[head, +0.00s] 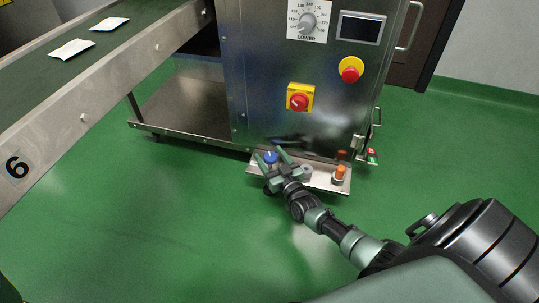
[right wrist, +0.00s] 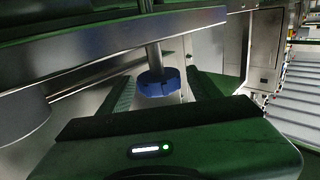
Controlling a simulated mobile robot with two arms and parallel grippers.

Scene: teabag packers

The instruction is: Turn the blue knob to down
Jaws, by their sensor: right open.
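The blue knob (head: 270,157) sits near the left end of a low steel ledge at the foot of the machine. My right gripper (head: 268,153) is open with its fingers on either side of the knob. In the right wrist view, the blue knob (right wrist: 157,86) is a short ribbed cap on a metal stem, between the two finger pads. Gaps show between the knob and the pads. Which way the knob is turned cannot be told. My left gripper is not in view.
A grey knob (head: 305,172) and an orange-topped knob (head: 340,173) share the steel ledge (head: 322,184). Above are a red-and-yellow switch (head: 299,98), a red button (head: 350,70) and a dial (head: 308,21). A conveyor (head: 112,62) with white packets is at left. The green floor is clear.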

